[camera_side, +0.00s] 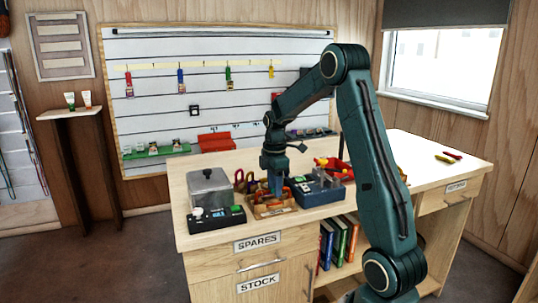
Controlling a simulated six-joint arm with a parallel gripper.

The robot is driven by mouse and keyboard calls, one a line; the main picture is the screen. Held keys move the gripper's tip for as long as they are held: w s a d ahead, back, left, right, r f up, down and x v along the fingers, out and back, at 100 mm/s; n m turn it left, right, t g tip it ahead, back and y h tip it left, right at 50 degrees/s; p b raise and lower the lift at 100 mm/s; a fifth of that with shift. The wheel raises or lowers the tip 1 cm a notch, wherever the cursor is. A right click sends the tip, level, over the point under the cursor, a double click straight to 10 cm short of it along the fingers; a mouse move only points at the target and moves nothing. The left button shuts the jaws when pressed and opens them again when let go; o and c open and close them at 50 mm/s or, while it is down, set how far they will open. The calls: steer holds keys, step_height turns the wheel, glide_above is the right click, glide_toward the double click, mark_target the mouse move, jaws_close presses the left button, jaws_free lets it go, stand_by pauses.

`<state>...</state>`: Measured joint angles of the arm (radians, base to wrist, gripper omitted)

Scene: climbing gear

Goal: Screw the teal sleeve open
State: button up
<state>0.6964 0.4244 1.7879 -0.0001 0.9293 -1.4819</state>
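My gripper (276,189) points straight down over a small wooden tray (273,212) near the front of the workbench. The fingertips reach down to the tray's contents, and I cannot tell whether they are open or shut. I cannot make out a teal sleeve for certain; at this size it is too small or hidden by the gripper. Red and dark carabiner-like loops (246,181) stand just left of the gripper, behind the tray.
A grey box (211,187) and a black device with a display (217,218) stand left of the tray. A dark blue box (319,188) is close on the right, with a red bin (337,168) behind it.

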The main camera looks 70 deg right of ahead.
steer(key=shift+s+a, duration=0.35)
stand_by(0.3)
steer(key=shift+f, duration=1.45)
stand_by(0.4)
steer(key=shift+w+d, duration=0.55)
steer(key=shift+r, duration=0.1)
steer(key=shift+r, duration=1.35)
steer(key=shift+s+a, duration=0.45)
steer(key=shift+a, duration=0.15)
stand_by(0.3)
steer(key=shift+f, duration=1.45)
